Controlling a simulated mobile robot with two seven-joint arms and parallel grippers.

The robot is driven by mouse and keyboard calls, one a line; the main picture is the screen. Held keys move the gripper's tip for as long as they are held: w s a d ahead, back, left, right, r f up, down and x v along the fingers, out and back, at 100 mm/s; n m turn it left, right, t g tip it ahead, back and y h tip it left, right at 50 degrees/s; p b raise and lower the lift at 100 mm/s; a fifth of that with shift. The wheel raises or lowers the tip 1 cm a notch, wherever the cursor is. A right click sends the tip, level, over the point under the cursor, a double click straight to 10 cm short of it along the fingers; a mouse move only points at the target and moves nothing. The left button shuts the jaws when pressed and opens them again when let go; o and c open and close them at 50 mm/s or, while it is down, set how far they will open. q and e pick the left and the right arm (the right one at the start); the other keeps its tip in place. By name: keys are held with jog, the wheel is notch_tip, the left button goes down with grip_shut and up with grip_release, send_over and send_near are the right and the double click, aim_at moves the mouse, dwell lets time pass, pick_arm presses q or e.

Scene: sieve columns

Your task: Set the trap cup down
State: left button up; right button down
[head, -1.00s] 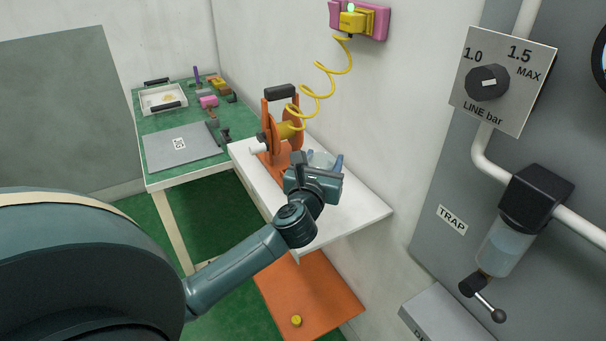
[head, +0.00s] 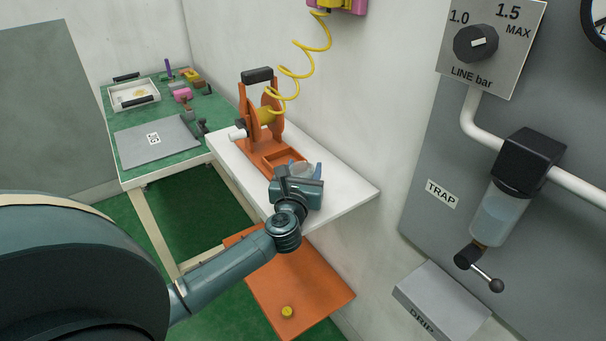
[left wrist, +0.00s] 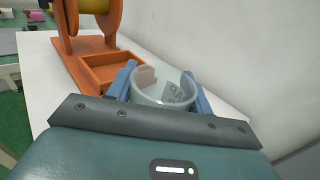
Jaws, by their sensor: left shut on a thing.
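The trap cup (left wrist: 163,88) is a clear, round cup held between the blue fingers of my left gripper (left wrist: 160,85) in the left wrist view. My left gripper (head: 306,172) is shut on it, over the white shelf (head: 345,192) in the head view. There the cup is mostly hidden behind the gripper body. The orange tray of the reel stand (left wrist: 115,72) is just beyond the cup. I cannot tell whether the cup touches the shelf. My right gripper is not in view.
The orange reel stand (head: 246,115) with a yellow coiled hose (head: 290,75) stands at the shelf's far end. A trap bowl (head: 497,215) with a black lever hangs on the grey panel at right. An orange board (head: 315,290) lies below the shelf.

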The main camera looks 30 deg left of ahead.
pick_arm(q)
jog(key=shift+f, duration=0.25)
jog(key=shift+f, duration=0.15)
jog(key=o, duration=1)
jog(key=shift+c, duration=0.2)
